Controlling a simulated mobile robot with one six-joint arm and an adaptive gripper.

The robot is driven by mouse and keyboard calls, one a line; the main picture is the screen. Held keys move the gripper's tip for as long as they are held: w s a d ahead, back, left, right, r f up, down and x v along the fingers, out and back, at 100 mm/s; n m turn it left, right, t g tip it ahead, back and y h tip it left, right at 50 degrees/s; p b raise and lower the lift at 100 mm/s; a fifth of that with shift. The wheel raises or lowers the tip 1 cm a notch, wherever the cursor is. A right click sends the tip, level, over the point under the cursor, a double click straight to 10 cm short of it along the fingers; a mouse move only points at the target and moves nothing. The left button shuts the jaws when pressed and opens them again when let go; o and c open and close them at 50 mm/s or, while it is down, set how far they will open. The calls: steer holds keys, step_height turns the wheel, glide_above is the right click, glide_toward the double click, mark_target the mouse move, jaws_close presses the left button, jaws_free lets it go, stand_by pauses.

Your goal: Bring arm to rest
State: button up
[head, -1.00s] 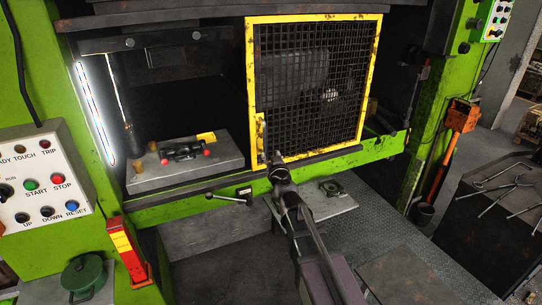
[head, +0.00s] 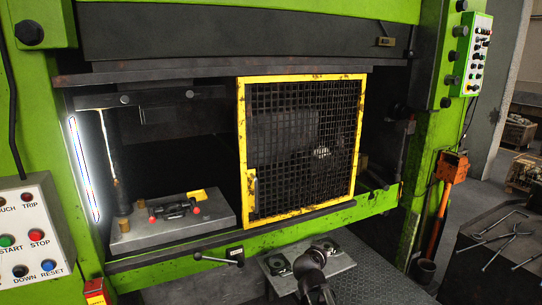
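My arm (head: 314,272) shows at the bottom middle of the head view, low in front of the press. Only a dark upper part of it is in the picture. My gripper's fingers cannot be made out, so I cannot tell whether they are open or shut. The yellow-framed mesh guard (head: 303,148) of the press stands beyond and above the arm, apart from it. A small grey table (head: 343,277) with dark round parts is right behind the arm.
The green press (head: 385,205) fills the middle. A die block (head: 155,235) with red-tipped parts sits at left inside it. A lever (head: 218,258) juts from the front beam. A control panel (head: 28,238) is at left. Tongs lie on a dark bench (head: 500,255) at right.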

steer(key=s+d+f+g+y+b, duration=0.1)
steer(key=s+d+f+g, duration=0.15)
steer(key=s+f, duration=0.25)
steer(key=s+d+f+g+b, duration=0.1)
steer(key=s+f+g, duration=0.3)
steer(key=f, duration=0.1)
steer(key=s+a+f+n+g+y+b, duration=0.1)
steer(key=s+f+n+g+y, duration=0.1)
steer(key=s, duration=0.3)
steer(key=s+a+f+n+g+y+b, duration=0.1)
steer(key=s+a+f+g+y, duration=0.1)
steer(key=s, duration=0.4)
step_height(320, 180, down, 2)
steer(key=shift+s+n+g+y, duration=0.15)
steer(key=shift+n+g+y, duration=0.25)
steer(key=shift+g, duration=0.35)
steer(key=shift+a, duration=0.1)
